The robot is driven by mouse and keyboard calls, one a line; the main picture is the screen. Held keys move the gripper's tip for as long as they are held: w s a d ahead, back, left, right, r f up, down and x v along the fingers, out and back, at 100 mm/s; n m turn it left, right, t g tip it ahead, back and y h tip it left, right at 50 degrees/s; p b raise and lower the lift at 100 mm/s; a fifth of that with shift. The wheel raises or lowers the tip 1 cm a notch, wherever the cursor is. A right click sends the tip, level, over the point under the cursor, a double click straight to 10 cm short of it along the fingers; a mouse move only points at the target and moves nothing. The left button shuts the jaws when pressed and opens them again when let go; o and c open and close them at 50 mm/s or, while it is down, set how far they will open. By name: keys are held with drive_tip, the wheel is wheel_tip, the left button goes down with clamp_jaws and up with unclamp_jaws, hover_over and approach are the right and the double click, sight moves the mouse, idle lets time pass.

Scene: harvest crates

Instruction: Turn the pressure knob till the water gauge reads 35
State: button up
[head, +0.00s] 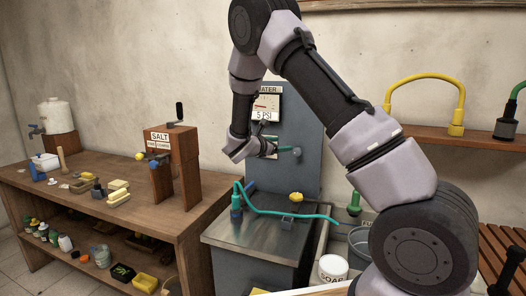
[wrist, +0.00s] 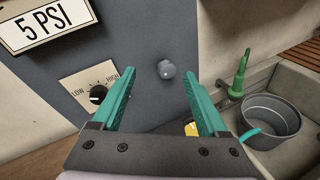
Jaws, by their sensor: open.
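The water gauge (head: 266,103) is on the grey panel (head: 300,120) in the head view. Its sign reads 5 PSI (wrist: 47,24) in the wrist view. A black knob (wrist: 98,94) sits on a white plate marked LOW and HIGH, below the sign; its pointer is toward the lower left, on the LOW side. My gripper (wrist: 160,77) is open and empty in front of the panel. Its left teal finger is just right of the black knob and overlaps the plate's edge in the picture. A round grey knob (wrist: 166,69) shows between the fingertips.
A metal bench top (head: 265,237) with a teal hose (head: 290,213) is below the panel. A sink with a grey bucket (wrist: 268,120) and a green nozzle (wrist: 238,78) is to the right. A wooden table with a SALT dispenser (head: 160,137) stands left.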

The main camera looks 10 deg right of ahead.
drive_tip(key=w+a+f+n+t+y, duration=0.1)
drive_tip(key=w+a+f+n+t, duration=0.15)
drive_tip(key=a+n, duration=0.2)
drive_tip(key=w+a+f+n+t+y, duration=0.2)
drive_tip(key=a+f+n+t, duration=0.1)
drive_tip(key=a+f, duration=0.15)
drive_tip(key=x, duration=1)
drive_tip(key=shift+w+r, duration=0.25)
drive_tip(key=shift+w, duration=0.1)
clamp_jaws()
